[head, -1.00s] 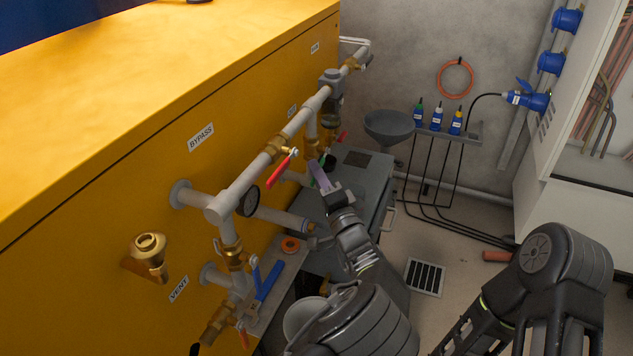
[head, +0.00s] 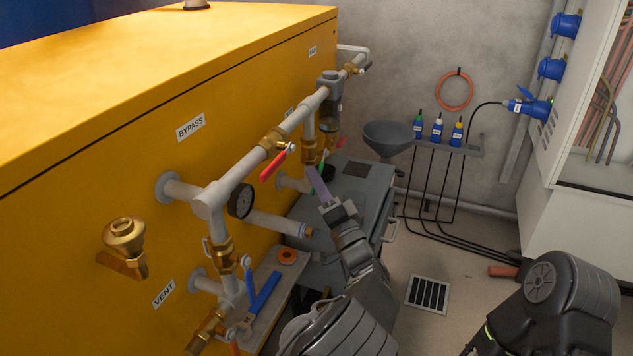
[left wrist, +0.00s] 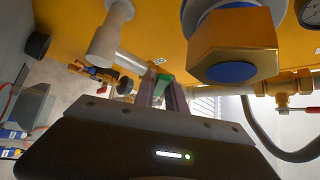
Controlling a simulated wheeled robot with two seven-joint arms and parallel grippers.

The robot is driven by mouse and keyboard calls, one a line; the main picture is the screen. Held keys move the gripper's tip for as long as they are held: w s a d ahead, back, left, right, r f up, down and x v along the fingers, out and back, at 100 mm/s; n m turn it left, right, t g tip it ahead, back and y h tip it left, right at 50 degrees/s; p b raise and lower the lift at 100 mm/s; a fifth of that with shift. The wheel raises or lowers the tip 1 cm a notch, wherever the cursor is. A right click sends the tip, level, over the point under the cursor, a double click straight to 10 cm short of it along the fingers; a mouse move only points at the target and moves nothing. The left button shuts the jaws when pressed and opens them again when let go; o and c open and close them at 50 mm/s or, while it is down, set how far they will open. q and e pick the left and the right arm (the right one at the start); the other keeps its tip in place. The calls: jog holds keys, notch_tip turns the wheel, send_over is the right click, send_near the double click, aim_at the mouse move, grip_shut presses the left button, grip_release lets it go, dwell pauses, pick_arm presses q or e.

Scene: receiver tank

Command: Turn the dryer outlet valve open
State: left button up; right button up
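The yellow cabinet's front carries grey pipework with several valves; I cannot read which one is labelled dryer outlet. A red-handled valve (head: 278,162) sits on the upper sloping pipe. A second red handle (head: 341,143) is farther back, by brass fittings. My left gripper (head: 319,183) reaches up in front of the pipes, right of the gauge. In the left wrist view its two purple fingers (left wrist: 162,94) stand apart with a green piece (left wrist: 164,79) showing between them. I cannot tell whether they touch it. My right arm shows at lower right; its gripper is out of view.
A dial gauge (head: 241,201) and a blue-handled valve (head: 264,292) are left of my left arm. A brass vent fitting (head: 124,236) juts out at the left. A grey funnel (head: 388,134) and bottle rack (head: 447,146) are at the back wall. Floor is clear around the grate (head: 428,294).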

pick_arm(q)
jog(key=o, duration=0.4)
jog(key=p+v, duration=0.1)
jog(key=v, duration=0.6)
jog(key=shift+s+d+f, duration=0.15)
jog(key=shift+s+d, duration=0.05)
jog(key=shift+s, duration=0.1)
